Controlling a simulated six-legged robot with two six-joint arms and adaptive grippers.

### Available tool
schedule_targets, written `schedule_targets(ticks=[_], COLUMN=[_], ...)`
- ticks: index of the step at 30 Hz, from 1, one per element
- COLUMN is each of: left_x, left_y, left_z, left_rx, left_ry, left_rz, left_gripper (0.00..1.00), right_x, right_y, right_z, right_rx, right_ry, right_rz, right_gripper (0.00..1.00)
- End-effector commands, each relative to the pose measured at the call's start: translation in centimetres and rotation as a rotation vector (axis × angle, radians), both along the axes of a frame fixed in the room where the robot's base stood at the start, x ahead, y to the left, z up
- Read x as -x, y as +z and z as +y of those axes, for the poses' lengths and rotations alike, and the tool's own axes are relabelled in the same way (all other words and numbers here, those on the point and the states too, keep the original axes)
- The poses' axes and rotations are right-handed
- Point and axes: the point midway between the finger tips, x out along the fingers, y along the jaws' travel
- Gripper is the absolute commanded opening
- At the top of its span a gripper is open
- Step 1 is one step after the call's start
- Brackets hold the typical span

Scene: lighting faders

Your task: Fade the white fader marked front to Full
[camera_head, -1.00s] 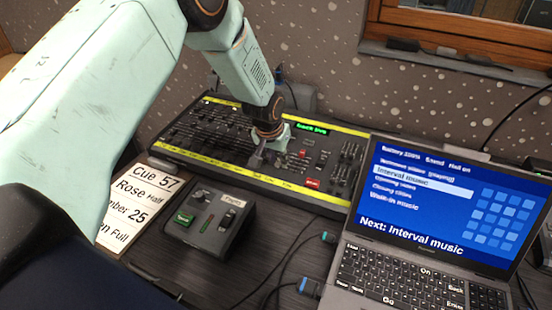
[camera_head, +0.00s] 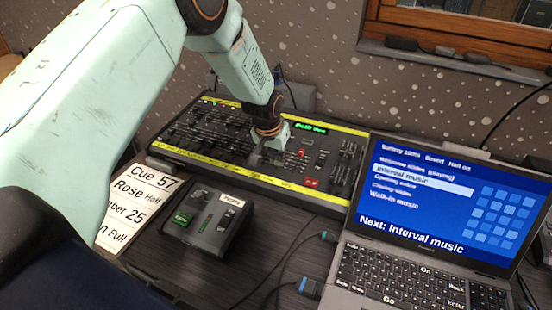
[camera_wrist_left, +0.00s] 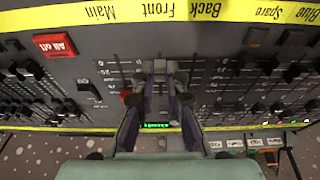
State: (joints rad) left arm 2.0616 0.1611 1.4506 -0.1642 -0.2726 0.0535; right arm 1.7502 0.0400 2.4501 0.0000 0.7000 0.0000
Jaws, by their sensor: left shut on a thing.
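The lighting desk (camera_head: 330,193) lies across the back of the table, with yellow strips along its edges. My left gripper (camera_head: 257,157) reaches down onto its fader area. In the left wrist view the desk appears upside down, with the label "Front" (camera_wrist_left: 158,9) on the yellow strip between "Main" and "Back". My left gripper (camera_wrist_left: 160,72) is in line with that label, fingertips low over the panel. It is shut on a small pale fader cap (camera_wrist_left: 160,66), which the fingers mostly hide. My right gripper is not in view.
A red "All off" button (camera_wrist_left: 55,45) is left of the fingers in the wrist view. A small control box (camera_head: 207,222) and a cue sheet (camera_head: 137,205) lie in front of the desk. An open laptop (camera_head: 430,215) stands at the right, with cables beside it.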

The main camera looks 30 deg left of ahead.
Motion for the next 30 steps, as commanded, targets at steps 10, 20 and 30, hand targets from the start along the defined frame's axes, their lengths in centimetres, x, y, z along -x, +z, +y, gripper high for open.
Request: schedule_targets(ticks=[10,20,30], left_x=[-1.6,-3.0,-4.5], left_y=[0.1,0.2,0.3], left_z=[0.1,0.2,0.2], left_rx=[-0.001,0.000,-0.001], left_ry=[-0.001,0.000,-0.001], left_rz=[-0.005,-0.003,-0.003], left_gripper=[0.00,0.00,0.00], right_x=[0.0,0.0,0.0], right_y=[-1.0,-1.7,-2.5], right_z=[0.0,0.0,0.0], right_rx=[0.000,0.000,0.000], right_ry=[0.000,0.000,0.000], right_rz=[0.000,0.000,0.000], right_gripper=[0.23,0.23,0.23])
